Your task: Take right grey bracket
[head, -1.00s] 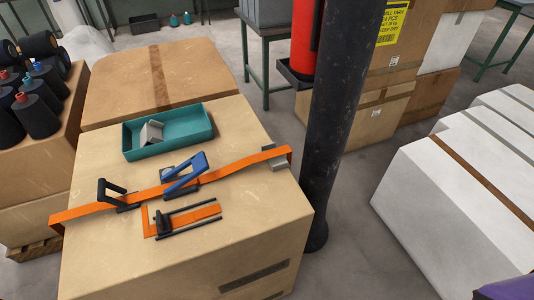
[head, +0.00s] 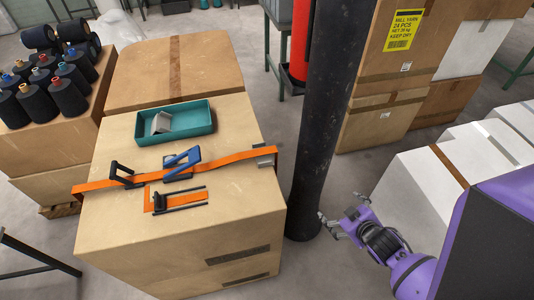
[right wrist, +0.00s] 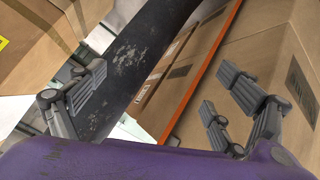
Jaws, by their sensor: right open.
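A small grey bracket (head: 264,150) sits at the right end of the orange strap (head: 228,160), at the right edge of the big cardboard box's top. Another grey bracket (head: 160,123) lies tilted inside the teal tray (head: 205,119). My right gripper (head: 340,211) is open and empty, right of the black pole and apart from the box, lower in the picture than the strap's bracket. In the right wrist view its spread fingers (right wrist: 157,95) frame the pole and box side. I cannot make out a bracket there. My left gripper is out of view.
The black pole (head: 322,120) stands between my right gripper and the box (head: 200,232). Blue and black clamps (head: 180,160) and a black-and-orange piece (head: 175,199) are on the box. White-wrapped boxes (head: 410,190) stand at the right. Black cones (head: 68,96) stand left.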

